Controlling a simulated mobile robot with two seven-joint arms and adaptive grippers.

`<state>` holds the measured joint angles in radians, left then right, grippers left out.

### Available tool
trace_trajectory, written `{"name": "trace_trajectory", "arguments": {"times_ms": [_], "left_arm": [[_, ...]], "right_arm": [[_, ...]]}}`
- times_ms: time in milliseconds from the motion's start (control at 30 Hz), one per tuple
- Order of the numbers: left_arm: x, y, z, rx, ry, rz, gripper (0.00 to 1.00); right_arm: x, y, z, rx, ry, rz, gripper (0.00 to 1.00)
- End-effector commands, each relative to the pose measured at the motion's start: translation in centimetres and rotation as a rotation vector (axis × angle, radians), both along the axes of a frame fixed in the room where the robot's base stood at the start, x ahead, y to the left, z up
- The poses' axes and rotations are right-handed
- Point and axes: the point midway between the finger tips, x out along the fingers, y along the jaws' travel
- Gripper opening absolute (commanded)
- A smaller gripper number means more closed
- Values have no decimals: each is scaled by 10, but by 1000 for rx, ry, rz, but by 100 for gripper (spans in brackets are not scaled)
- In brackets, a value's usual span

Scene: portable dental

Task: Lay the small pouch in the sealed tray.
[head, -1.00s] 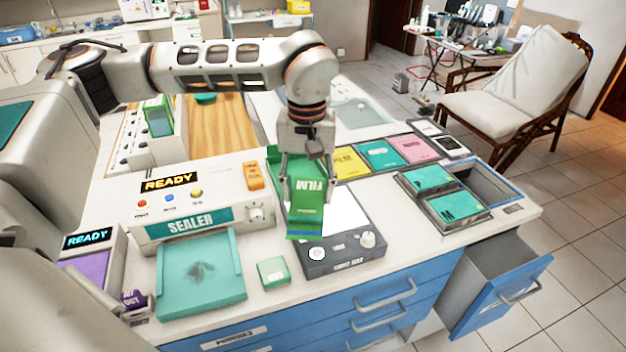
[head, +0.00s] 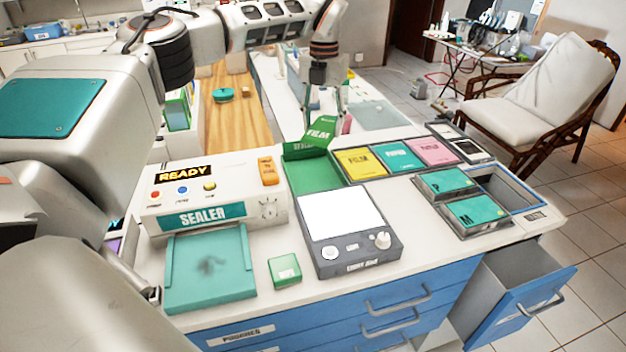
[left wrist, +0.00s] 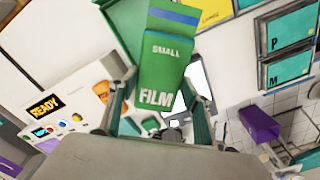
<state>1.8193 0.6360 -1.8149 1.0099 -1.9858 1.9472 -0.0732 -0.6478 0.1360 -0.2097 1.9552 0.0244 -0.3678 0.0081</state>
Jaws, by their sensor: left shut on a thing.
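The small pouch (head: 321,131) is green, with white lettering reading SMALL FILM in the left wrist view (left wrist: 166,60). My left gripper (head: 325,112) is shut on it and holds it tilted above the back end of the green sealed tray (head: 316,178). In the left wrist view the pouch is between the fingers of the left gripper (left wrist: 158,108). The tray's raised back wall carries the word SEALED, and its floor looks empty where it shows. The pouch hides part of the back edge, so I cannot tell whether they touch. My right gripper is not in view.
The sealer (head: 215,195) stands left of the tray and the light box (head: 350,255) in front of it. Yellow, teal and pink compartments (head: 398,157) lie to the right. A small green box (head: 284,270) sits at the front. A drawer (head: 520,290) stands open at right.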

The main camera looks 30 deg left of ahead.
Motion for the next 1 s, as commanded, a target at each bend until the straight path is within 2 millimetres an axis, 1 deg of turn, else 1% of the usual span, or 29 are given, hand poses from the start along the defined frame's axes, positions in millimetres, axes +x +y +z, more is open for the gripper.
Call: {"name": "trace_trajectory", "arguments": {"times_ms": [33,100,200,333,433,467,567,900,1000], "left_arm": [[6,8,4,1,-3,131,26],[12,17,8,1,-3,298,26],[18,27,13,-1,-2,483,26],[21,35,16,0,1,621,26],[22,37,8,0,3,657,26],[22,38,3,0,3,661,26],[21,37,-19,0,5,659,26],[21,37,-101,0,4,657,26],[22,37,-120,0,3,656,26]], "right_arm": [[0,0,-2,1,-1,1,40],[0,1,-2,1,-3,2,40],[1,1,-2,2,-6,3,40],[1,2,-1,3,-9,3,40],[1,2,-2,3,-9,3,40],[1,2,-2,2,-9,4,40],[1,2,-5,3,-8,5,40],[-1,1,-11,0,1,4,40],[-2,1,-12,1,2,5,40]]}}
